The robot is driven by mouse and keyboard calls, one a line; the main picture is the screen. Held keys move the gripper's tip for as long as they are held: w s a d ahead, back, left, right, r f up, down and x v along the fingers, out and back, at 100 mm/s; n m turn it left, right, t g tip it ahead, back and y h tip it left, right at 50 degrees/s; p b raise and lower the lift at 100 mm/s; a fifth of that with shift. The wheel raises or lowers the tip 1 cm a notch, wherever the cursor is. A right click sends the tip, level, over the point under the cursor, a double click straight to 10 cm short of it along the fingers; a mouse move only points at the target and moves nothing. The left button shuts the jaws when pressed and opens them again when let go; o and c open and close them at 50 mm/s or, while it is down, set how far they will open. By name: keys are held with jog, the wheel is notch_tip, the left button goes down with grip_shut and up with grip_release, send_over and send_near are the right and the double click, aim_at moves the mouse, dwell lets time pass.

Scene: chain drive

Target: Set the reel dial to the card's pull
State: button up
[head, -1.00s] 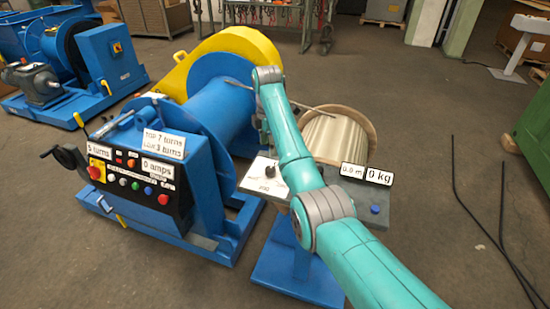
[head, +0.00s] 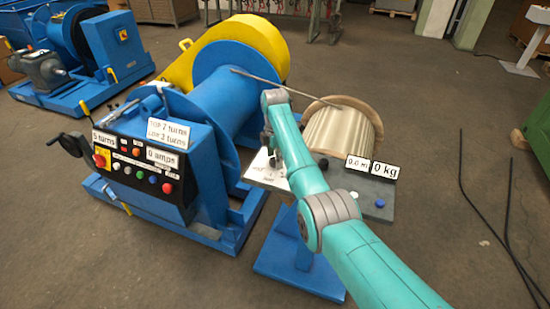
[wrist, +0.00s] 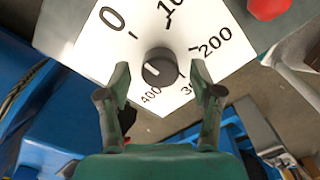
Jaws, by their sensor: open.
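The reel dial is a black round knob (wrist: 157,58) with a pale pointer mark, on a white plate (wrist: 88,45) marked 0 to 400. A white card (head: 169,132) on the blue winch reads TOP 7 turns, LOW 3 turns; no pull is readable.
Labels by the reel read 0.0 m (head: 357,163) and 0 kg (head: 386,170). The winch panel shows 5 turns (head: 104,141) and 0 amps (head: 162,158). A red button (wrist: 268,8) lies near the plate. A thin rod (head: 268,82) crosses toward the reel.

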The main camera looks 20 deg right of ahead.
jog(key=shift+f, duration=0.1)
jog(key=c, duration=1.1)
jog(key=shift+c, duration=0.2)
